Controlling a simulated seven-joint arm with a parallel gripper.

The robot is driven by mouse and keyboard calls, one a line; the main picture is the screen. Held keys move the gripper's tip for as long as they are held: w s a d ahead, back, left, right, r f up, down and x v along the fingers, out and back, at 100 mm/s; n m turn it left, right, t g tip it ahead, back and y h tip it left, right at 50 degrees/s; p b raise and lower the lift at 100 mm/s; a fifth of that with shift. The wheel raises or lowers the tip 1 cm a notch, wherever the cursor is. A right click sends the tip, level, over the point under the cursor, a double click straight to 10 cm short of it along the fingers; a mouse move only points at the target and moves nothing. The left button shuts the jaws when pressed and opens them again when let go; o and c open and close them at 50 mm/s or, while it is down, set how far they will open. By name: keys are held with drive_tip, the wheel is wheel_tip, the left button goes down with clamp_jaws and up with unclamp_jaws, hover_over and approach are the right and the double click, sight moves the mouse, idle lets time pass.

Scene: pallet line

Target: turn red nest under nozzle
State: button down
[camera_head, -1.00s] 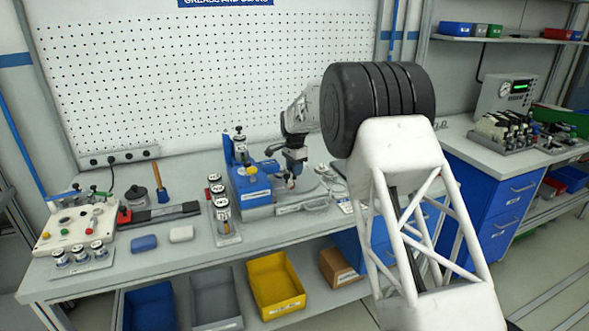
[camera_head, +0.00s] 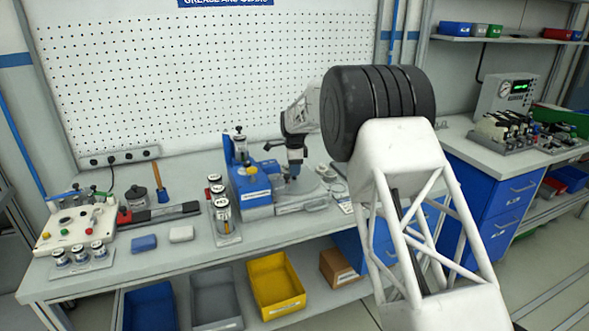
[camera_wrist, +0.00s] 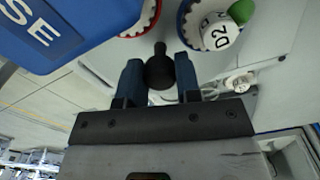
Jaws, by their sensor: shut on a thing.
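My gripper (camera_wrist: 157,66) is shut on a dark round-ended knob (camera_wrist: 160,74), between its two blue fingers in the wrist view. Just beyond the knob, the red-rimmed nest (camera_wrist: 136,32) shows in part at the top edge, with a white toothed inside. To its right is a blue-rimmed nest (camera_wrist: 184,36) holding a white canister (camera_wrist: 218,36) marked D2 with a green cap. In the head view my gripper (camera_head: 292,176) is low over the round turntable (camera_head: 312,188), beside the blue grease station (camera_head: 250,186). The nozzle cannot be clearly made out, and the head view hides the nests.
A stand of several canisters (camera_head: 222,212) is left of the station. A control box (camera_head: 78,222), a blue block (camera_head: 144,243) and a white block (camera_head: 181,234) lie farther left on the bench (camera_head: 200,262). The pegboard (camera_head: 200,80) stands behind.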

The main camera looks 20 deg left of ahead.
drive_tip(key=shift+r+m, duration=0.15)
drive_tip(key=shift+m, duration=0.75)
drive_tip(key=c, duration=0.8)
unclamp_jaws()
drive_tip(key=shift+r, duration=3.8)
